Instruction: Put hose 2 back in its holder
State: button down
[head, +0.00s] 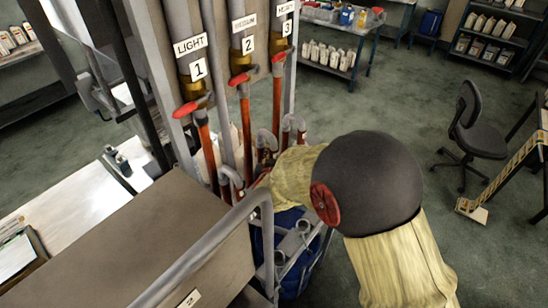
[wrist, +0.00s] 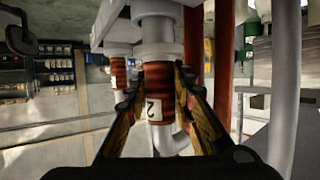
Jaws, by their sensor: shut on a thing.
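In the wrist view, my gripper (wrist: 165,85) is shut around hose 2's reddish-brown ribbed grip (wrist: 158,75), which carries a white label "2" (wrist: 154,109). A grey bent spout (wrist: 172,142) shows at one end of the grip and a pale collar (wrist: 157,28) at the other. I cannot tell whether hose 2 is seated in its holder. In the head view, my gripper is hidden by my arm. The column marked 2 (head: 245,45) has a red lever (head: 240,79) and an orange-red hose (head: 246,120) running down among grey hooked pipes (head: 268,140).
Columns marked 1 (head: 198,70) and 3 (head: 286,28) stand either side, with hoses close by. A grey cart-like top (head: 150,245) with a curved rail (head: 225,220) is in front. A blue container (head: 290,250) sits below. A black chair (head: 470,120) stands at right; floor between is clear.

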jog(key=shift+f+b, duration=0.8)
jog(key=shift+f, duration=0.35)
jog(key=c, duration=1.5)
grip_release()
jog(key=shift+o, duration=0.2)
jog(key=shift+o, duration=0.8)
jog(key=shift+f, duration=0.1)
jog(key=shift+s, duration=0.2)
jog(key=shift+s+a+p, duration=0.2)
jog(key=shift+s+p, duration=0.15)
jog(key=shift+s, duration=2)
